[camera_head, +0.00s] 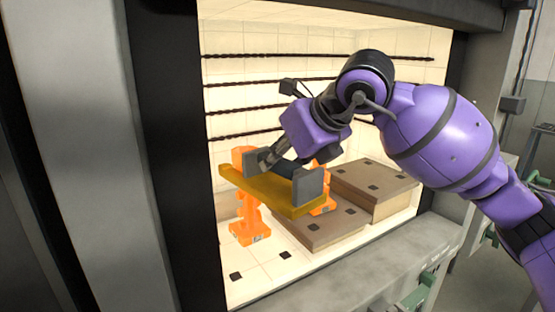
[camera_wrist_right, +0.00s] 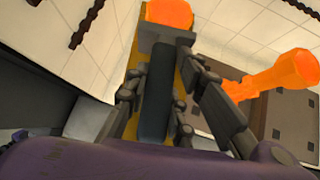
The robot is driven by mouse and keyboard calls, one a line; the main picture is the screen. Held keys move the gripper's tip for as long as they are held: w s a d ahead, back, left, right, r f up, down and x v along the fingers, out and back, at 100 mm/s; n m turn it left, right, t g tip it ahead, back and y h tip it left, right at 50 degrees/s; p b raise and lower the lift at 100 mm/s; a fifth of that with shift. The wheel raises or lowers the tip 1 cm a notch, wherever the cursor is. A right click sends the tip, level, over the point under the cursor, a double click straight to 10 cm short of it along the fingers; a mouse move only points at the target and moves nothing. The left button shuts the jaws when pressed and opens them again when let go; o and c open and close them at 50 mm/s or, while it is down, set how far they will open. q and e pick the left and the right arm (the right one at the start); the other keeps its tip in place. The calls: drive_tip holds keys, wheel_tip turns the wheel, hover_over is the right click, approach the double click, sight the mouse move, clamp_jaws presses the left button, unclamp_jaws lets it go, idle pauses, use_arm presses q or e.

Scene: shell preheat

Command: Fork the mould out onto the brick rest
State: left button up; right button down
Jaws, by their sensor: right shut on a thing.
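My right gripper (camera_head: 275,160) reaches into the bright furnace chamber. It is shut on a dark bar (camera_wrist_right: 155,105) between two grey upright plates (camera_head: 309,187). The plates stand on a long yellow-brown beam (camera_head: 265,188), apparently the fork. A glowing orange knobbed form (camera_head: 248,215), apparently the mould, stands upright at the left behind and below the beam. More orange (camera_head: 322,203) shows at the beam's right end. Whether these are one piece is hidden. Orange also shows past the beam's end in the wrist view (camera_wrist_right: 168,12). My left gripper is not in view.
A low brown slab (camera_head: 318,228) with dark square marks and a taller one (camera_head: 376,190) stand to the right; which is the brick rest is unclear. Dark heating rods (camera_head: 320,59) line the back wall. The grey sill (camera_head: 370,265) and dark left jamb (camera_head: 175,150) bound the opening.

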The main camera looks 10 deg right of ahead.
drive_tip(key=shift+r+p, duration=0.5)
drive_tip(key=shift+r, duration=1.5)
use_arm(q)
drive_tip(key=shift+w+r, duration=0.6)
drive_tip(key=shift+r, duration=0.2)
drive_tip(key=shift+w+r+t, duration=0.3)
use_arm(e)
drive_tip(key=shift+s, duration=0.1)
drive_tip(key=shift+s+d+f, duration=0.1)
drive_tip(key=shift+s+d, duration=1)
drive_tip(key=shift+s, duration=0.7)
drive_tip(key=shift+s+d, duration=1.05)
drive_tip(key=shift+s, duration=0.8)
drive_tip(key=shift+s+d+f, duration=0.1)
drive_tip(key=shift+s+d, duration=1)
drive_tip(key=shift+s, duration=0.7)
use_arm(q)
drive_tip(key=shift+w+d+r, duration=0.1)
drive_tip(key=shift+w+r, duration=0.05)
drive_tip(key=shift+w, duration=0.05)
use_arm(e)
drive_tip(key=s+d, duration=0.6)
drive_tip(key=s, duration=0.6)
drive_tip(key=s+d, duration=0.7)
drive_tip(key=s, duration=0.5)
drive_tip(key=s+d, duration=0.7)
drive_tip(key=s, duration=0.5)
drive_tip(key=shift+d, duration=0.15)
drive_tip(key=shift+w, duration=0.1)
